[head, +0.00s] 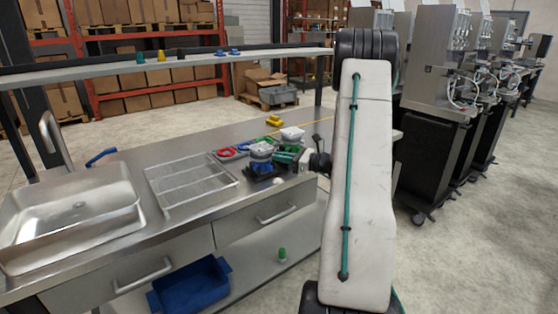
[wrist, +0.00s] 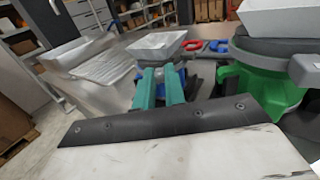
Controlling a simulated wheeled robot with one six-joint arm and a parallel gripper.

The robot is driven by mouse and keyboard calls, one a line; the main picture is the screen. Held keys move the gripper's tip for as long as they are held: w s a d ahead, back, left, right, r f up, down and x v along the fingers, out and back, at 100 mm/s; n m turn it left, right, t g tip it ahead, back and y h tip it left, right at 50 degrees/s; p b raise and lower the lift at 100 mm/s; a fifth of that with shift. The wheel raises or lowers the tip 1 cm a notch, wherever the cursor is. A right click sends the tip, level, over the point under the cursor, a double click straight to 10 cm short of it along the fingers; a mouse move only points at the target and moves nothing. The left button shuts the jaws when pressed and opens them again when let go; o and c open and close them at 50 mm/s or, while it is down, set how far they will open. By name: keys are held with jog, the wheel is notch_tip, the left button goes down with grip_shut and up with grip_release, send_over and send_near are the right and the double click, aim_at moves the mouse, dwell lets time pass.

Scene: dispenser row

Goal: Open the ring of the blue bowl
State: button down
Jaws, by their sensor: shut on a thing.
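The blue bowl (head: 261,151) is a white-topped unit with blue below it, on a dark base near the bench's right edge. In the wrist view its white square top (wrist: 157,44) rises just beyond my fingertips. Its blue ring (wrist: 184,76) shows only in small parts there, behind my fingers. My gripper (head: 284,157) comes in from the right at the height of the ring. In the wrist view my gripper (wrist: 161,82) has its two teal fingers closed at the blue ring, and the exact contact is hidden.
A green unit with a white top (wrist: 262,85) stands close on the right. Red and blue rings (head: 225,153) lie behind on the bench. A wire rack (head: 190,182) and a sink (head: 75,208) are further left. A yellow object (head: 246,120) lies at the back.

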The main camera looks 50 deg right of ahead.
jog(key=shift+w+d+n+g+y, duration=0.1)
jog(key=shift+d+n+g+y, duration=0.2)
jog(key=shift+n+y, duration=0.3)
jog(key=c, duration=1.4)
grip_release()
jog(key=shift+c, duration=0.2)
jog(key=v, duration=0.7)
jog(key=shift+s+d, duration=0.2)
jog(key=shift+s, duration=0.15)
